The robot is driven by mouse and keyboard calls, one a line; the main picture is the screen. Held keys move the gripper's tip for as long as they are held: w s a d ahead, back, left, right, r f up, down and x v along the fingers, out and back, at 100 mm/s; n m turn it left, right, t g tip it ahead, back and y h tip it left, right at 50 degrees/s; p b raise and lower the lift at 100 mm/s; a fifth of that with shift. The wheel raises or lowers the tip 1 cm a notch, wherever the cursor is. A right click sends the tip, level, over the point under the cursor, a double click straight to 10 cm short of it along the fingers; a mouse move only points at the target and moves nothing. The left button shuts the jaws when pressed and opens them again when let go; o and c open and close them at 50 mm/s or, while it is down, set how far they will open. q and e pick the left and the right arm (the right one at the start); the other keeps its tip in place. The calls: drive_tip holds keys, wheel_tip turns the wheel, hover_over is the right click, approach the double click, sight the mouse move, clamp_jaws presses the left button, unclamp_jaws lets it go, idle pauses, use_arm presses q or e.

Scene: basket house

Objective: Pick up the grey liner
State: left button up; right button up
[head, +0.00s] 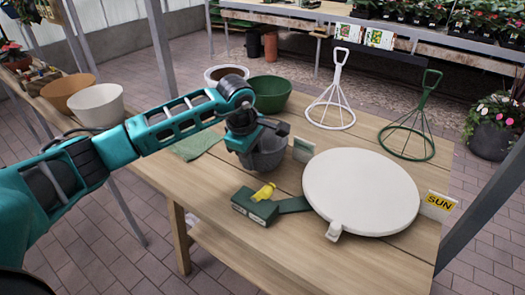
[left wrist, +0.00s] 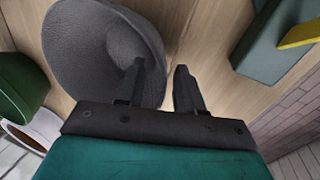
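The grey liner (head: 268,160) is a dark grey, bowl-shaped pot near the middle of the wooden table in the head view. It fills the upper left of the left wrist view (left wrist: 85,45). My left gripper (head: 252,143) is right over it and hides part of its rim. In the left wrist view my left gripper (left wrist: 160,72) is open, its two fingers apart. One finger overlaps the liner's inside and the other is beyond its outer edge, with the rim between them. I cannot tell whether either finger touches the wall. My right gripper is not in view.
A green bowl (head: 270,92) and a white-rimmed pot (head: 225,73) stand behind the liner. A dark green box (head: 252,207) with a yellow item (head: 264,192) lies in front. A round white board (head: 362,188) and two wire stands (head: 331,105) are to the right.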

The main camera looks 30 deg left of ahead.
use_arm(q)
drive_tip(key=shift+x, duration=1.35)
drive_tip(key=shift+c, duration=0.5)
clamp_jaws()
